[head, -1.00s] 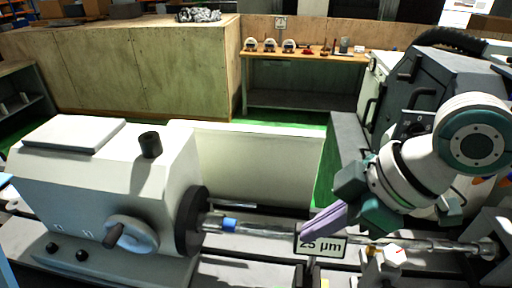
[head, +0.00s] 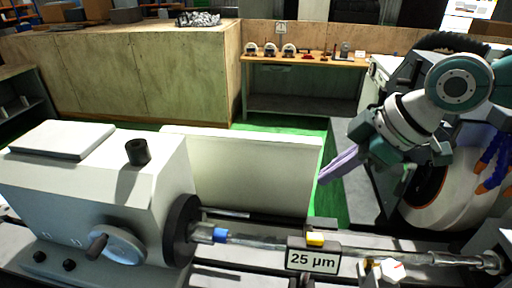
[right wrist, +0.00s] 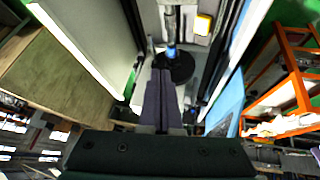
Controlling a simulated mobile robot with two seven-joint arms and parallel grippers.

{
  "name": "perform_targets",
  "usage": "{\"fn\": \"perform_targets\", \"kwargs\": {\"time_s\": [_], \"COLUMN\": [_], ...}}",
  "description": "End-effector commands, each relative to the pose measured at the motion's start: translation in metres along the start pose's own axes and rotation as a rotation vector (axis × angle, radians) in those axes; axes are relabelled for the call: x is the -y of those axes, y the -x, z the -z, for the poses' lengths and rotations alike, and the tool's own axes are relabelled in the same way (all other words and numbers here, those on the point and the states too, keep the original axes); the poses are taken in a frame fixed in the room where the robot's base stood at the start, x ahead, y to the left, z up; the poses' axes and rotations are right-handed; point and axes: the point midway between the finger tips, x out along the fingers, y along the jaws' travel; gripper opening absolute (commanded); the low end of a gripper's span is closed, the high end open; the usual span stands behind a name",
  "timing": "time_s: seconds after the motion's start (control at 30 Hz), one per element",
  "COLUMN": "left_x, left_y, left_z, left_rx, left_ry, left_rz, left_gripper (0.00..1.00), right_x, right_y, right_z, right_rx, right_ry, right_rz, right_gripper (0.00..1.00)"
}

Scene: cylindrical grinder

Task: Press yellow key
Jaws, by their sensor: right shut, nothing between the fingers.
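The yellow key (head: 315,239) sits on top of the dark gauge box with the "25 µm" display (head: 313,260), on the grinder's front side. A yellow block that looks like the key also shows near the top of the right wrist view (right wrist: 203,25). My right gripper (head: 322,181) is shut and empty, its purple fingers together and pointing down-left. It is in the air above the key in the picture, clearly apart from it. Its fingers also show in the right wrist view (right wrist: 161,80). My left gripper is not in view.
A shiny shaft (head: 265,240) with a blue band runs past the gauge box from the dark chuck (head: 182,231). The white headstock (head: 95,185) stands at left, the round grinding wheel (head: 440,195) at right. A pale panel (head: 245,172) stands behind the shaft.

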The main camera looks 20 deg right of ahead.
Motion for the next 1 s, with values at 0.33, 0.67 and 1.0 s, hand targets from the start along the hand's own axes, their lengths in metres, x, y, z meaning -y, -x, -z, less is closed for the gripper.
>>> {"fn": "perform_targets", "kwargs": {"time_s": [0.33, 0.67, 1.0], "left_x": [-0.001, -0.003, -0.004], "left_y": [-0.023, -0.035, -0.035], "left_z": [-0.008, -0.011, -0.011], "left_rx": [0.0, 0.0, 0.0], "left_ry": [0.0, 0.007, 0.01], "left_rz": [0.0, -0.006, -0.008], "left_gripper": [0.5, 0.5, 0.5], "right_x": [0.025, 0.041, 0.042], "right_y": [-0.036, -0.056, -0.058], "right_z": [-0.025, -0.041, -0.042], "right_rx": [0.0, 0.0, 0.0], "right_ry": [0.0, 0.0, 0.001], "right_rz": [0.002, 0.002, 0.0], "right_gripper": [0.0, 0.0, 0.0]}}
